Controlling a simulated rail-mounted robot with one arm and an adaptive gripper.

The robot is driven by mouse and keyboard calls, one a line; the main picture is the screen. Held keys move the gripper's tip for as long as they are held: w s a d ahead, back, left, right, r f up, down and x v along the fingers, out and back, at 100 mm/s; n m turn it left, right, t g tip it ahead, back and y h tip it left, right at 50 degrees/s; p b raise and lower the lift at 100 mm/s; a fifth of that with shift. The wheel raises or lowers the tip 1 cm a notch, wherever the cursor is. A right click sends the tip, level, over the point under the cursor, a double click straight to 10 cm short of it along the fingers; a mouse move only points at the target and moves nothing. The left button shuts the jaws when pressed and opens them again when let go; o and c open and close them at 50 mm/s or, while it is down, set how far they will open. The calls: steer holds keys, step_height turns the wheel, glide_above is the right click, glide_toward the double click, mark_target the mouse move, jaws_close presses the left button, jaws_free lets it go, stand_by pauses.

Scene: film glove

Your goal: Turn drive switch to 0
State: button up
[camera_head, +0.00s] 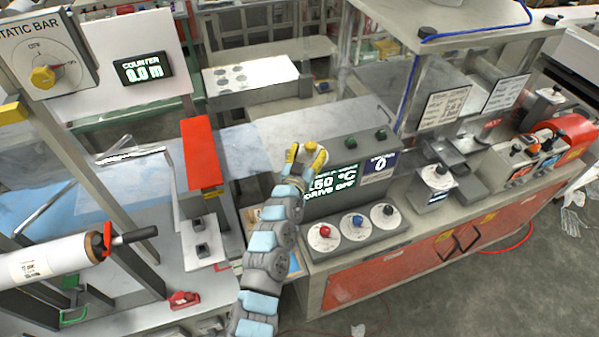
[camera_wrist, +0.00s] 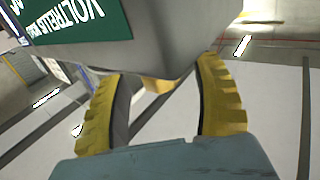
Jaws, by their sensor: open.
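The grey control box (camera_head: 345,155) has a green-lit display (camera_head: 331,180) reading "150 °C" and "DRIVE OFF". My gripper (camera_head: 305,154) is at the box's left end, with its yellow fingers spread. In the wrist view my gripper (camera_wrist: 158,75) is open, its fingertips near the lower edge of the grey box (camera_wrist: 150,45). A small yellow part (camera_wrist: 158,86) shows between the fingers, partly hidden by the box; I cannot tell whether it is the drive switch. No grip on it shows. In front of the display are a red knob (camera_head: 325,231), a blue knob (camera_head: 358,220) and a dark-topped knob (camera_head: 388,211).
A static bar dial with a yellow knob (camera_head: 43,76) stands at far left, beside a counter display (camera_head: 143,68) reading "0.0 m". A red upright plate (camera_head: 201,153) is left of my arm.

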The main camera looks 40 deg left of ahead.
steer(key=v, duration=1)
steer(key=shift+s+d+r, duration=0.1)
stand_by(0.6)
